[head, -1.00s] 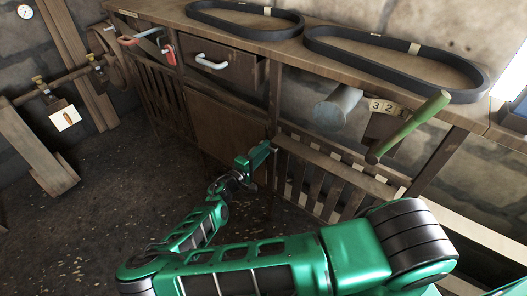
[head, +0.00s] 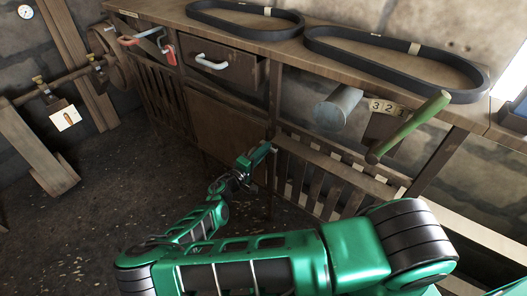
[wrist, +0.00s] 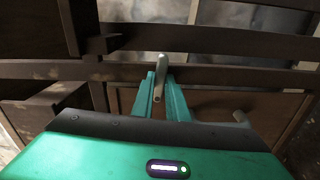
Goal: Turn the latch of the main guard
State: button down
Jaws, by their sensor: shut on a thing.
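My gripper (wrist: 160,95) is shut on a pale metal latch handle (wrist: 162,68) in the wrist view. The handle stands between the two green fingers, in front of a dark wooden rail. In the head view my gripper (head: 262,155) is low at the bench front, where a slatted wooden guard (head: 330,178) meets a solid wooden panel (head: 228,128). I cannot tell from these views which of them the latch belongs to. Most of the latch is hidden by my gripper in the head view.
Two black belts (head: 390,62) lie on the bench top (head: 290,48). A grey cylinder (head: 338,108) and a green handle (head: 408,128) stick out at the right.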

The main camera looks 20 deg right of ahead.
jog(key=shift+a+f+m, duration=0.1)
jog(key=shift+f+m, duration=0.05)
jog(key=shift+m, duration=3.95)
jog(key=shift+f+m, duration=0.1)
jog(key=shift+m, duration=4.3)
jog(key=c, duration=1.7)
grip_release()
jog(key=shift+r, duration=0.1)
jog(key=shift+c, duration=0.2)
jog(key=v, duration=1)
jog(key=shift+s+a, duration=0.25)
jog(key=shift+a, duration=0.05)
